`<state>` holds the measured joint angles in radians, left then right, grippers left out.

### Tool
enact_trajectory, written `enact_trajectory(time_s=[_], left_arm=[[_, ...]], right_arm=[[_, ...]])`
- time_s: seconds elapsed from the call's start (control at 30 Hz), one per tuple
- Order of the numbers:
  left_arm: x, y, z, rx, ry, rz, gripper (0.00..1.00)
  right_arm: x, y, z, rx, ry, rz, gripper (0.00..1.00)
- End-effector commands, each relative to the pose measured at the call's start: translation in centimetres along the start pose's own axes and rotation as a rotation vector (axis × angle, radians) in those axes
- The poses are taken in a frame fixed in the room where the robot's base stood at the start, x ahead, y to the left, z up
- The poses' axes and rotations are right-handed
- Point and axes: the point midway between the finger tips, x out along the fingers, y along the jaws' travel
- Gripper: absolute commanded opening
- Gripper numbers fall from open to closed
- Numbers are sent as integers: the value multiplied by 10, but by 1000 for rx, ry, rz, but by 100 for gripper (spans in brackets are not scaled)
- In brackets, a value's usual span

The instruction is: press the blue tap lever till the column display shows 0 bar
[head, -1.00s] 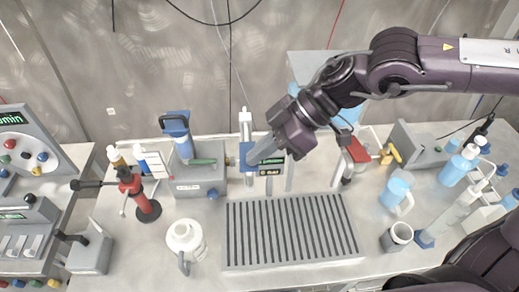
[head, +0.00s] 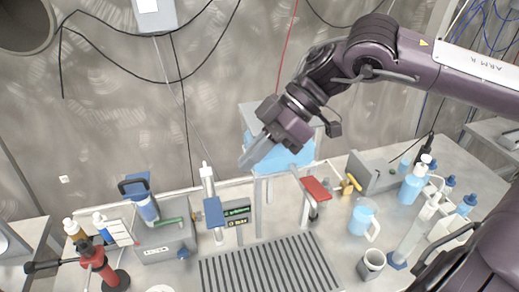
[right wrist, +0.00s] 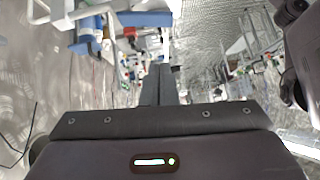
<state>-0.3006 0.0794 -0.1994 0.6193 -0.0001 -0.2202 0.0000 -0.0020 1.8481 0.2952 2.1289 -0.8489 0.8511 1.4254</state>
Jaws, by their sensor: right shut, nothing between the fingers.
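The blue tap lever (head: 213,212) is a flat blue piece on a white upright column behind the drip grate in the head view. Beside it on the right are small dark displays with green and pale lettering (head: 237,211), too small to read surely. My right gripper (head: 247,161) is shut and empty. Its fingertips point down-left and show above and to the right of the lever, apart from it. In the right wrist view the shut fingers (right wrist: 161,84) show from behind. My left gripper is not in view.
A slotted grate (head: 270,268) lies in front. A red lever (head: 316,188) and a yellow tap (head: 351,183) are to the right, a blue tank (head: 285,153) behind. A grey box with a blue-handled piece (head: 165,243) and a red stand (head: 98,264) are left. Bottles and a jug (head: 363,218) crowd the right.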

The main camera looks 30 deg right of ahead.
Motion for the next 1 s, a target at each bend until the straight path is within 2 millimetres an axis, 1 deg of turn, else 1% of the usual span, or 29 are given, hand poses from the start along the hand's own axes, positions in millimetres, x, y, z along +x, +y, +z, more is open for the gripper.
enact_trajectory(time_s=[0.03, 0.1, 0.27, 0.43, 1.0], left_arm=[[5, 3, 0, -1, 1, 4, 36], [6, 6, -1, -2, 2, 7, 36], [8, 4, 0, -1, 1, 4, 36], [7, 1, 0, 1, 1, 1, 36], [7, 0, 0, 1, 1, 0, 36]], right_arm=[[-6, 2, 1, -2, 0, 4, 0], [-14, 2, 1, -2, -1, 3, 0], [-22, 2, 0, 0, -1, 0, 0], [-23, 2, 0, 0, -1, 0, 0], [-22, 2, 0, 0, -1, 0, 0]])
